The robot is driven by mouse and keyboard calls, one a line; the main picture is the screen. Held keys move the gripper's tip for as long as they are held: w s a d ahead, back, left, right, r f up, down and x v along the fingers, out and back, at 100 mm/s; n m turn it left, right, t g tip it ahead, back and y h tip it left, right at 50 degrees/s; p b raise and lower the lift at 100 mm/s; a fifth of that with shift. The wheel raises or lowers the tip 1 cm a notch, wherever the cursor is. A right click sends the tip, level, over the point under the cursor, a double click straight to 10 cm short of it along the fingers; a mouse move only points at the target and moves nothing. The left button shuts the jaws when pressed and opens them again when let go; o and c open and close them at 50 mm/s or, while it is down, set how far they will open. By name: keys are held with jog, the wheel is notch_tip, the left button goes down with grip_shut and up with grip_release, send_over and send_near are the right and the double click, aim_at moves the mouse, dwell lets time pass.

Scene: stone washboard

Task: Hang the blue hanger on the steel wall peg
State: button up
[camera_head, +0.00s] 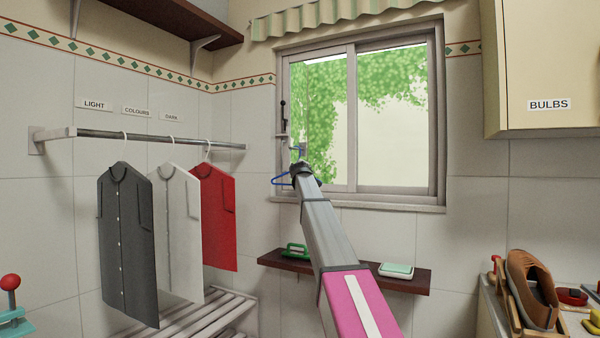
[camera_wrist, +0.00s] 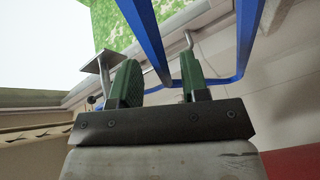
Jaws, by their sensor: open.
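The blue hanger (camera_head: 281,181) shows beside my gripper (camera_head: 300,170), in front of the window's lower left corner. In the wrist view, my gripper (camera_wrist: 155,85) has its green fingers apart. One blue bar of the hanger (camera_wrist: 143,33) runs down between the fingers, and another bar passes to the right of them. A steel plate (camera_wrist: 99,61) and a steel rod with an upturned tip (camera_wrist: 187,41) show behind the fingers and look like the wall peg. The fingers hide the stretch between them. I cannot tell whether the hanger's hook rests on the peg.
A rail (camera_head: 180,138) at left carries dark, white and red shirts on hangers. A dark shelf (camera_head: 345,274) under the window holds a green brush and a soap dish. A wall cabinet (camera_head: 540,60) and a cluttered counter are at right.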

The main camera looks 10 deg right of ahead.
jog(key=s+a, duration=0.2)
jog(key=s, duration=0.9)
jog(key=s+d+f+m+g, duration=0.1)
jog(key=s+f+m+g, duration=0.4)
jog(key=f, duration=1.7)
jog(key=s+d+f+g, duration=0.1)
jog(key=s+f+g, duration=0.4)
jog(key=f, duration=1.6)
jog(key=s+a+f+m+g+y, duration=0.1)
jog(key=s+f+m+g, duration=0.2)
jog(key=s+f, duration=1.1)
jog(key=s+f+m+g+y, duration=0.1)
jog(key=s+f+m+g, duration=0.2)
jog(key=s+f, duration=1.2)
jog(key=s+g, duration=0.1)
jog(key=s, duration=0.4)
jog(key=shift+s+a+f+g+y, duration=0.25)
jog(key=shift+s+a+g+y, duration=0.15)
